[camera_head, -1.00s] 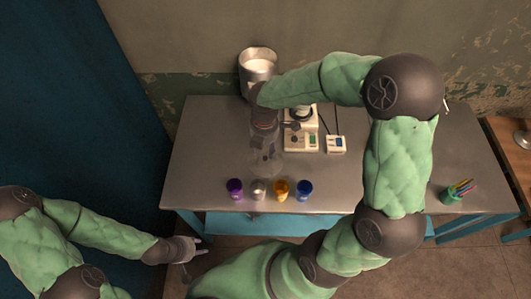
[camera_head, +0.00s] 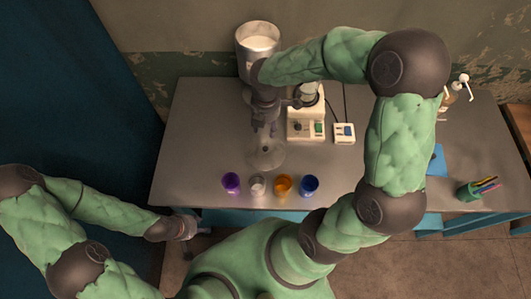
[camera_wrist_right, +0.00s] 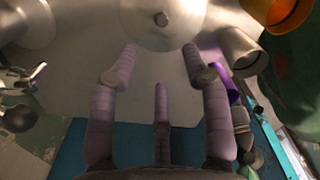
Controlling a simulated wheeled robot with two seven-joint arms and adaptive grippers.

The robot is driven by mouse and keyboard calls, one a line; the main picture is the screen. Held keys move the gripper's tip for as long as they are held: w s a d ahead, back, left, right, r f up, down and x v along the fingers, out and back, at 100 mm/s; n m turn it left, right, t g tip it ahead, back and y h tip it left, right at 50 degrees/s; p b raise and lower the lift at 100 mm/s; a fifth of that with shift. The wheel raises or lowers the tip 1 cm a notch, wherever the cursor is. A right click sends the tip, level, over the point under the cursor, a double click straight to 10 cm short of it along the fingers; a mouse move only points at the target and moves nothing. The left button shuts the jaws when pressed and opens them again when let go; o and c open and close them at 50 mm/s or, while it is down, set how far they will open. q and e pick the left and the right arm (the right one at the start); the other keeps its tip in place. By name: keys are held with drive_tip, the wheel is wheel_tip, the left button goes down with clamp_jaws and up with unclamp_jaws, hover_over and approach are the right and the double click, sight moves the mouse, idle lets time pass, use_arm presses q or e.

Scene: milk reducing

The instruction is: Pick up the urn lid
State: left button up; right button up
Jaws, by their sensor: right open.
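The urn lid (camera_head: 266,153) is a round grey metal disc lying on the table, behind the row of cups. In the right wrist view the lid (camera_wrist_right: 163,22) shows a small dark knob at its centre. My right gripper (camera_head: 265,127) points down just behind and above the lid. Its fingers (camera_wrist_right: 161,52) are spread and empty, with the lid beyond the fingertips. The metal urn (camera_head: 258,42) stands open at the back left of the table with white liquid inside. My left gripper (camera_head: 192,228) is low by the table's front left edge; its finger state is unclear.
A purple cup (camera_head: 231,183), a metal cup (camera_head: 258,186), an orange cup (camera_head: 283,185) and a blue cup (camera_head: 309,185) line the front edge. A white device (camera_head: 306,126) and a small box (camera_head: 344,132) stand right of the gripper. A pen holder (camera_head: 468,191) is at far right.

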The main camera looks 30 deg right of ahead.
wheel_tip(320, 180, down, 3)
drive_tip(key=b, duration=0.3)
hover_over(265, 148)
drive_tip(key=f, duration=0.5)
drive_tip(key=shift+w+d+f, duration=0.1)
drive_tip(key=shift+d+f, duration=0.05)
drive_tip(key=shift+d, duration=0.05)
wheel_tip(265, 148, down, 4)
drive_tip(key=shift+a+f+b, duration=0.1)
drive_tip(key=shift+b, duration=0.7)
drive_tip(key=shift+f, duration=0.4)
use_arm(q)
wheel_tip(265, 148, down, 6)
drive_tip(key=shift+r, duration=0.1)
use_arm(e)
drive_tip(key=shift+c, duration=0.3)
clamp_jaws()
